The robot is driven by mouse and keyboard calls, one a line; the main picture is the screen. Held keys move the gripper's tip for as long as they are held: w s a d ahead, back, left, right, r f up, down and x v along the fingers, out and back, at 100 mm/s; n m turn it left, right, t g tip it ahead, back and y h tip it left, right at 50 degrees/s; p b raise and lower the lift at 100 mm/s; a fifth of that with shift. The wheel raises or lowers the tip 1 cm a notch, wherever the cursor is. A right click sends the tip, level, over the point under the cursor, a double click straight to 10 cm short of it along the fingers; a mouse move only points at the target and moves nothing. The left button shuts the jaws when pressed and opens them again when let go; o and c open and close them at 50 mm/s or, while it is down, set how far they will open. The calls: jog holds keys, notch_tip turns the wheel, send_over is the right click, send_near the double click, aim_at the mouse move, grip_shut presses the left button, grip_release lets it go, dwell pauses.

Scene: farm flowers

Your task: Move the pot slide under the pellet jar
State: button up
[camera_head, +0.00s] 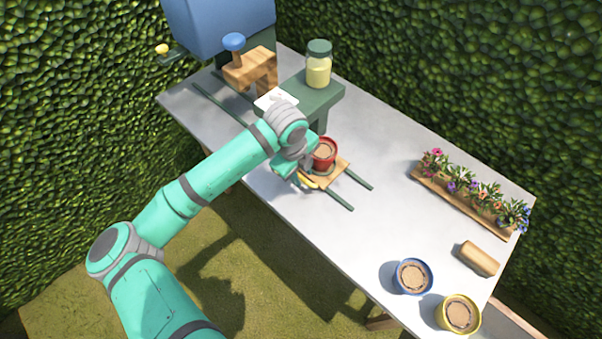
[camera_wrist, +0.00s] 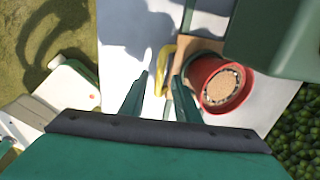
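The pot slide (camera_head: 338,173) is a wooden board on two green rails, with a yellow handle (camera_wrist: 166,62) at its near side. A red pot (camera_head: 325,154) filled with brown soil stands on it; the pot also shows in the wrist view (camera_wrist: 245,82). The pellet jar (camera_head: 318,66), clear with a green lid and pale yellow contents, stands on a green raised shelf (camera_head: 322,99) behind the slide. My gripper (camera_wrist: 160,84) is open at the handle, its fingers apart with the handle near the right finger. Whether they touch is unclear. My arm partly hides the slide in the head view.
A wooden block stand with a blue knob (camera_head: 234,42) is left of the jar. A flower planter (camera_head: 468,198), a tan block (camera_head: 479,258), a blue pot (camera_head: 412,277) and a yellow pot (camera_head: 458,314) stand on the right. The table's middle is clear.

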jog(key=shift+r, duration=0.1)
notch_tip(320, 180, up, 10)
jog(key=s+a, duration=0.1)
jog(key=shift+s+a+r, duration=0.15)
jog(key=shift+s+r, duration=0.05)
dwell(0.3)
jog(key=shift+a, duration=0.1)
